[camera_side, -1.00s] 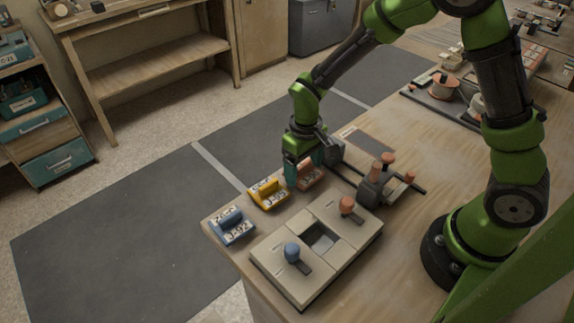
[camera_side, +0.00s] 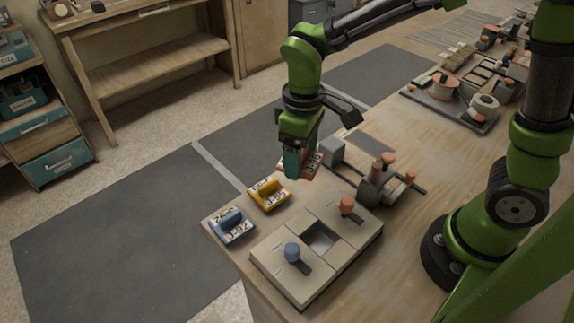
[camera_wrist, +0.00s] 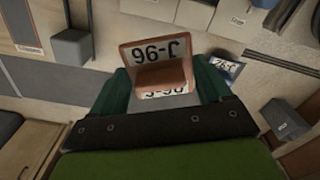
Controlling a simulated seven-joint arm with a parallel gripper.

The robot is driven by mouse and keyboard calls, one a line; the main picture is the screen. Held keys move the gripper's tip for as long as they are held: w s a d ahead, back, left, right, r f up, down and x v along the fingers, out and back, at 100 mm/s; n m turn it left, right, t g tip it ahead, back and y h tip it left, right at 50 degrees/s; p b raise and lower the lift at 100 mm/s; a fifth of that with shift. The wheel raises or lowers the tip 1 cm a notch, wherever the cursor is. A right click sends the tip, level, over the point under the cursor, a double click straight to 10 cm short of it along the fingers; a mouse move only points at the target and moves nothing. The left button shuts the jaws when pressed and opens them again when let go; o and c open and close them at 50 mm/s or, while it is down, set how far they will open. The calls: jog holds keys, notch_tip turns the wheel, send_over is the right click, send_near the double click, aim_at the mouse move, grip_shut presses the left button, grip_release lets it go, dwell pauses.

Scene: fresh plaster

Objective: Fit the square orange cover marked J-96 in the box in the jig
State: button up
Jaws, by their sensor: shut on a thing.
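The square orange cover marked J-96 (camera_side: 313,164) is held in my gripper (camera_side: 303,172), raised above the bench. The wrist view shows the same cover (camera_wrist: 155,52), with its J-96 label upside down and its raised grip between my fingers (camera_wrist: 163,90). The jig (camera_side: 315,246) lies near the bench's front corner. The box (camera_side: 322,240) in its middle shows a dark square opening, empty as far as I can see. The cover is behind the jig in the side view, well apart from it. My gripper is shut on the cover.
A yellow cover marked J-95 (camera_side: 269,194) and a blue cover marked J-92 (camera_side: 232,226) lie at the bench edge, left of the jig. Blue (camera_side: 292,252) and orange (camera_side: 347,204) knobs stand up on the jig. A toggle clamp (camera_side: 375,186) stands behind it.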

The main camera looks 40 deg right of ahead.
jog(key=s+a+f+n, duration=0.2)
jog(key=s+n, duration=0.3)
jog(key=n, duration=0.1)
jog(key=s+a+f+n, duration=0.2)
jog(key=s+f+n, duration=0.1)
jog(key=s+n, duration=0.2)
jog(key=shift+a+n, duration=0.25)
jog(key=shift+n, duration=0.95)
jog(key=shift+f, duration=0.4)
jog(key=shift+f, duration=0.75)
jog(key=shift+f, duration=0.35)
dwell(0.4)
jog(key=shift+f, duration=0.5)
jog(key=shift+f, duration=0.2)
dwell(0.4)
